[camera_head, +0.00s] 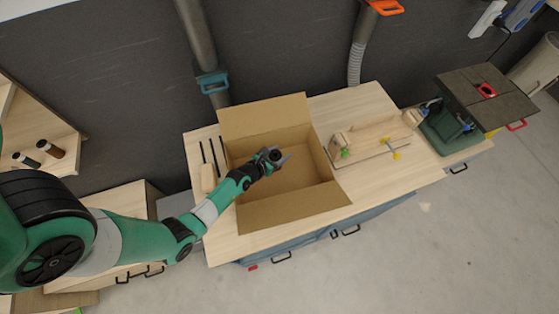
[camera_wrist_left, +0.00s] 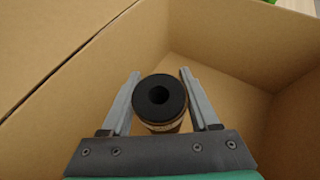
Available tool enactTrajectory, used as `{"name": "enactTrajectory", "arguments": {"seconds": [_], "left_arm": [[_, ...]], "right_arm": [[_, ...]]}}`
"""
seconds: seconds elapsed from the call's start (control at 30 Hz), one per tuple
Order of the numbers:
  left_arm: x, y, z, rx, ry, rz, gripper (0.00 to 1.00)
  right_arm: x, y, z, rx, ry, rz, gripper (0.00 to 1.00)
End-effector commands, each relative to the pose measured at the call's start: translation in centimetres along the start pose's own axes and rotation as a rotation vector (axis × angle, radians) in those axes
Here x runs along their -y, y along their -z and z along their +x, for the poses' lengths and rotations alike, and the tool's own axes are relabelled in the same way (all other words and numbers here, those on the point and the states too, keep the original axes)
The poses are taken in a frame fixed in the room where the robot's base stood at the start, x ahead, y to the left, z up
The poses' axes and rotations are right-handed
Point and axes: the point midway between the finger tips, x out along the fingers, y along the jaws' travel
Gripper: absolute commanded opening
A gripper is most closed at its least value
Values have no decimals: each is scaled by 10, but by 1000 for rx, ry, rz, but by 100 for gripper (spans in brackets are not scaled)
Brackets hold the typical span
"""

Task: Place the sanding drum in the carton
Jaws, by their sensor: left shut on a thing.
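The open cardboard carton (camera_head: 300,195) stands on the wooden workbench with its flaps spread outward. My left gripper (camera_head: 281,160) is over the carton's opening, its arm coming in from the left. In the left wrist view the sanding drum (camera_wrist_left: 160,103), a short brown cylinder with a black end and a dark centre hole, sits between the two grey fingers. The left gripper is shut on it, with the carton walls (camera_wrist_left: 230,45) around and below. In the head view the drum is hard to make out against the gripper. My right gripper is not in view.
A wooden clamp fixture (camera_head: 375,140) is right of the carton on the workbench (camera_head: 400,175). A router table (camera_head: 485,95) stands farther right. Grey hoses hang behind.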

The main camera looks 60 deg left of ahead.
Motion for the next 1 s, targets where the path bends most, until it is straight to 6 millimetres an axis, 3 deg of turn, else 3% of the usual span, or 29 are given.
{"name": "enactTrajectory", "arguments": {"seconds": [0.23,0.63,0.67,0.8,1.0], "left_arm": [[0,31,18,0,0,-2,0],[0,34,19,1,0,-1,0],[0,34,18,0,0,-1,67],[0,33,18,0,0,-1,92],[0,33,18,0,0,-1,92]], "right_arm": [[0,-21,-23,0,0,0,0],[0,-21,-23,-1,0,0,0],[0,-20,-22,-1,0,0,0],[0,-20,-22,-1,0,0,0],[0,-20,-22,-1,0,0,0]]}}
